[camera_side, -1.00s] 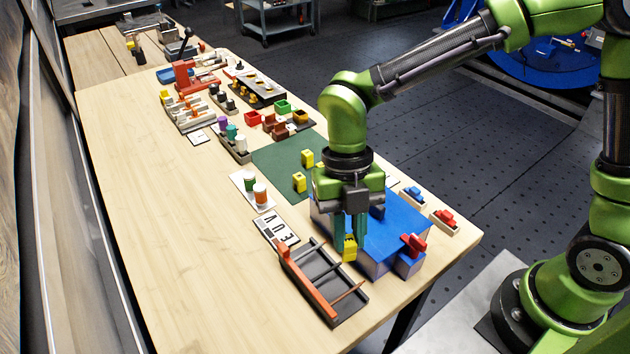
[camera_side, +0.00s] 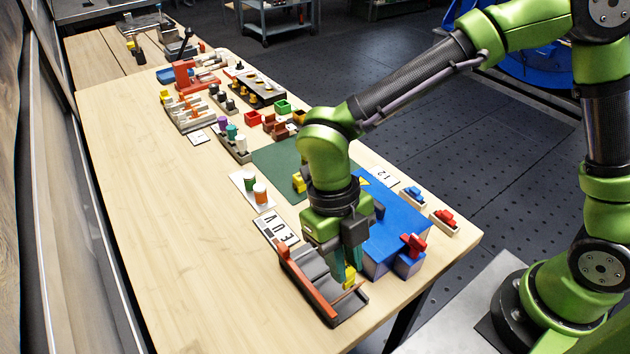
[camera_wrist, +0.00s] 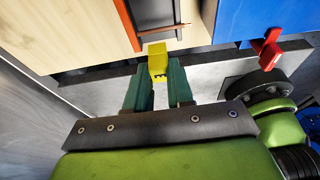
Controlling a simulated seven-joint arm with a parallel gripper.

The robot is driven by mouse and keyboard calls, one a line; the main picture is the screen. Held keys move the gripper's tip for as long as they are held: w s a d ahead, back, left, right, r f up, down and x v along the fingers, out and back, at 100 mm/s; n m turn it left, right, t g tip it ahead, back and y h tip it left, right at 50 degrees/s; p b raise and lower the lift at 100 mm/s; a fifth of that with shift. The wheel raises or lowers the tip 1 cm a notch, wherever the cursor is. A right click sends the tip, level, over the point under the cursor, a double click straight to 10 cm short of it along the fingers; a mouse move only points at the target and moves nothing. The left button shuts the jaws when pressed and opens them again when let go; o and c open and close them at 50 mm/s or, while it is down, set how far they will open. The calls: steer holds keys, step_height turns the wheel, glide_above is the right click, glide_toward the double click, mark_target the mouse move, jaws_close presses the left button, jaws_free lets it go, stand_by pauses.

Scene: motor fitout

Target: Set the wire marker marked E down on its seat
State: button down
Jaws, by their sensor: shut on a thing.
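My gripper (camera_side: 345,280) is shut on a yellow wire marker (camera_side: 350,276). In the side view the marker is over the near right end of a dark tray (camera_side: 347,313) with an orange-red bar along one side and thin rods across it. In the wrist view the marker (camera_wrist: 157,58) is between the green fingertips (camera_wrist: 158,82), just below the tray's rod (camera_wrist: 165,31). I cannot read a letter on the marker, nor tell whether it touches the rod. A white card with black letters (camera_side: 276,230), E among them, lies beside the tray's far end.
A blue box (camera_side: 400,222) stands close to the right of the tray, with a red clamp-like part (camera_side: 413,244) at its near corner. Another yellow marker (camera_side: 299,182) lies on the green mat (camera_side: 276,162). The table's left side is clear.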

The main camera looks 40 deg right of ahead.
steer(key=shift+f, duration=1.7)
steer(key=shift+f, duration=1.5)
steer(key=c, duration=0.9)
jaws_free()
steer(key=v, duration=1.6)
steer(key=shift+r, duration=0.4)
steer(key=shift+w, duration=0.1)
